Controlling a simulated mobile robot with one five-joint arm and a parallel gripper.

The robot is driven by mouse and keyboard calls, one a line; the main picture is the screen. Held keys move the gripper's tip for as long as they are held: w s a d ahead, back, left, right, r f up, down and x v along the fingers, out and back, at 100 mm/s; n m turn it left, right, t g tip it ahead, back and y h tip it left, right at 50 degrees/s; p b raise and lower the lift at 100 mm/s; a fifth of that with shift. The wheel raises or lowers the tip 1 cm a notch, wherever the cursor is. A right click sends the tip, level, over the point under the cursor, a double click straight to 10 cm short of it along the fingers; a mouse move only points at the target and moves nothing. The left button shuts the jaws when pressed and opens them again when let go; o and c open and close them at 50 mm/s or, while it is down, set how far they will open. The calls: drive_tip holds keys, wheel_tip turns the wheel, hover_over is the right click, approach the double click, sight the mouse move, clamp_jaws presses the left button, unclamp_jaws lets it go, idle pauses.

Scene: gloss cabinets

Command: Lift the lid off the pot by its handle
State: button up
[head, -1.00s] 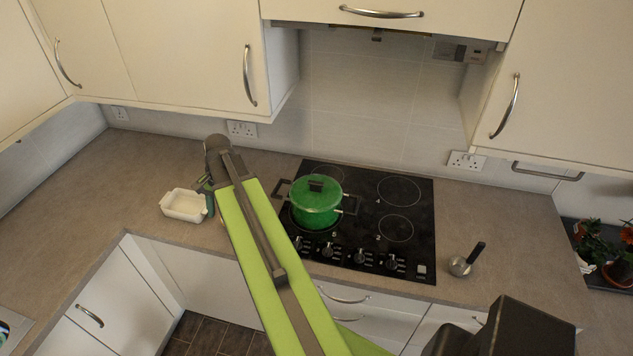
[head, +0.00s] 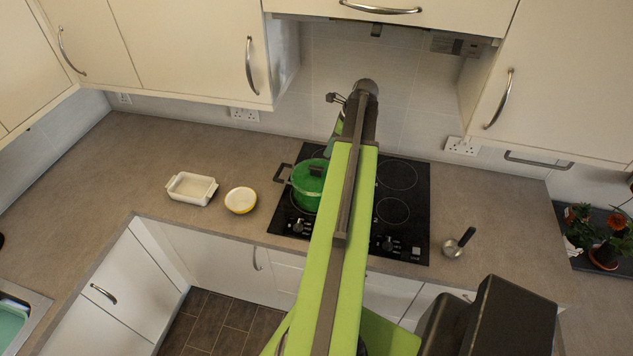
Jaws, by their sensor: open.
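The green pot (head: 303,196) stands on the left part of the black hob, partly covered by my arm. Its green lid (head: 308,178) is on it, with a dark handle (head: 317,170) on top. A dark side handle sticks out at the pot's left; its right side is hidden. My gripper (head: 336,132) shows only in part beside the far end of my arm, above and behind the pot in the picture. It looks apart from the lid handle, open and holding nothing that I can see. Its fingertips are mostly hidden.
A white rectangular dish (head: 191,188) and a yellow-rimmed bowl (head: 240,200) stand on the counter left of the hob (head: 412,225). A small metal pan (head: 453,248) is at its right. Wall cabinets hang above. The left counter is largely clear.

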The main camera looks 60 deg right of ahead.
drive_tip(key=b, duration=0.6)
approach(317, 167)
drive_tip(key=x, duration=0.5)
drive_tip(key=shift+s+a, duration=0.1)
drive_tip(key=shift+a, duration=0.1)
drive_tip(key=shift+f+b, duration=0.2)
drive_tip(key=shift+b, duration=0.15)
drive_tip(key=b+x, duration=0.5)
drive_tip(key=shift+w+d+f, duration=0.1)
drive_tip(key=shift+w+f, duration=0.05)
drive_tip(key=shift+w, duration=0.1)
clamp_jaws()
